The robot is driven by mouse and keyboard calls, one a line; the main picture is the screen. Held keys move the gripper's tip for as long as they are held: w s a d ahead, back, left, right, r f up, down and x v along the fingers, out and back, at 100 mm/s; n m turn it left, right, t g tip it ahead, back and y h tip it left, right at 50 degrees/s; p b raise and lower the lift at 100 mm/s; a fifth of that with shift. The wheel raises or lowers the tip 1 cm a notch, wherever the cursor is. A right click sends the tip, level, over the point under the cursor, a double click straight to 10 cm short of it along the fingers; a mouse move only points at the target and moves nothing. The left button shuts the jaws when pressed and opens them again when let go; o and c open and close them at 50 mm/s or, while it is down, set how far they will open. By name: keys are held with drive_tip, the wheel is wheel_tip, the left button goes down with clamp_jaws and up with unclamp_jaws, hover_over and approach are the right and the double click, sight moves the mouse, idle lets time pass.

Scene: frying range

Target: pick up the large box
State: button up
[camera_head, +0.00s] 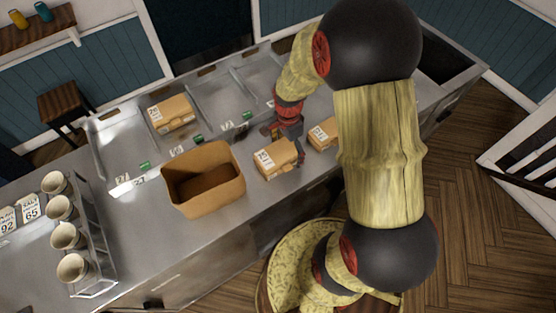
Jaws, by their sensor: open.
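An open, empty-looking brown box (187,201) is the biggest box in view and stands on the steel counter left of my gripper. Three closed, labelled cartons also sit here: one (272,160) just below my gripper in the picture, one (322,134) to its right, partly hidden by my arm, and one (171,113) in a tray at the back left. I cannot tell which label means large. My gripper (286,142) is open and points down between the two front cartons, close to the nearer one. Contact cannot be made out.
The steel counter (137,213) has sunken trays (215,100) along its back, with small green tags. A rack (97,252) of several cups and number cards (20,213) stand at the left. A wooden stool (64,103) is behind the counter. Bare counter lies between rack and open box.

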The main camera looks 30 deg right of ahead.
drive_tip(key=shift+c, duration=1)
drive_tip(key=c, duration=1.3)
